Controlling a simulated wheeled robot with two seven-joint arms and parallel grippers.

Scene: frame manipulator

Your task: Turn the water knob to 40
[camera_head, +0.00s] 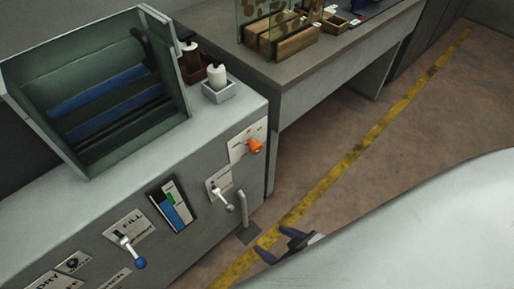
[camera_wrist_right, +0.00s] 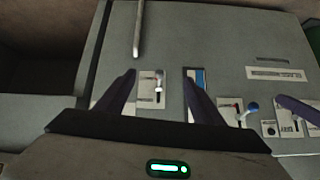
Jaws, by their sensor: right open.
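The grey console (camera_head: 185,240) carries several controls on its front. An orange knob (camera_head: 255,147) sits on a light plate at the right end. Below it is a lever with a pale tip (camera_head: 229,208), and further left a blue-tipped lever (camera_head: 140,262) under a FILL label. I cannot read which is the water knob. My right gripper (camera_head: 280,244) is open and empty, apart from the console's front. In the right wrist view its fingers (camera_wrist_right: 159,76) frame the pale-tipped lever (camera_wrist_right: 158,90) without visible contact. A dark purple piece at that view's right edge looks like my left gripper's finger.
A grey pipe (camera_head: 241,205) stands out from the console beside the pale-tipped lever. A blue and green gauge (camera_head: 171,206) lies between the levers. An open green bin (camera_head: 110,95) and small bottles stand on top. Floor to the right is clear.

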